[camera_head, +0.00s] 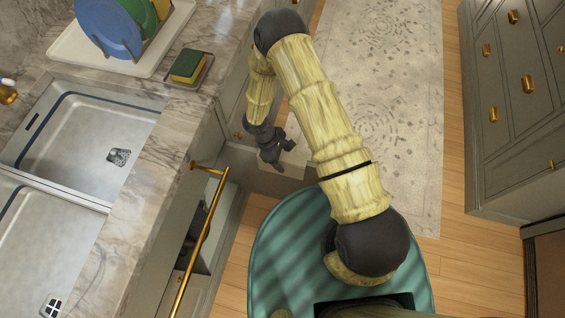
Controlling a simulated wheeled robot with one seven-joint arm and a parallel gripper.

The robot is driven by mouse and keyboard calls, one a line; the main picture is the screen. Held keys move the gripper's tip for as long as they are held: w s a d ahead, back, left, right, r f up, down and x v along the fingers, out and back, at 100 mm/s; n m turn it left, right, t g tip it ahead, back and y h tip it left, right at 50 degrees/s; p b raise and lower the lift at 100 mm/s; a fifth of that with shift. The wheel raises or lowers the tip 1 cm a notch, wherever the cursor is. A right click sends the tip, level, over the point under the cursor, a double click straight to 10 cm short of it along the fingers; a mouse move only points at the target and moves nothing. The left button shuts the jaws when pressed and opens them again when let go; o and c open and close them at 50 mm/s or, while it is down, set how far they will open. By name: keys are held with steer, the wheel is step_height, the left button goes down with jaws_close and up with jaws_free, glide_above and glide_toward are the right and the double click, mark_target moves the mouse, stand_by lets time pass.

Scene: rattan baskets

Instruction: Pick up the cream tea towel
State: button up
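My gripper (283,156) is low beside the counter's cabinet front, right of the sink, pointing down and to the right. Its two dark fingers look spread apart, with nothing clearly held between them. A pale cream patch (294,158) shows just beyond the fingers; it may be the cream tea towel, but it is small and partly hidden by my gripper and arm. I cannot tell whether the fingers touch it.
A cabinet front with a long brass handle (203,240) stands open at lower left. The marble counter (130,225) holds a double sink (85,135), a sponge (187,65) and a dish tray (75,48). A patterned rug (405,100) and drawers (505,120) lie right.

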steer(key=c, duration=1.3)
steer(key=shift+c, duration=0.2)
steer(key=shift+r+p, duration=0.4)
steer(key=shift+r, duration=0.05)
step_height(320, 180, up, 18)
steer(key=shift+f, duration=0.2)
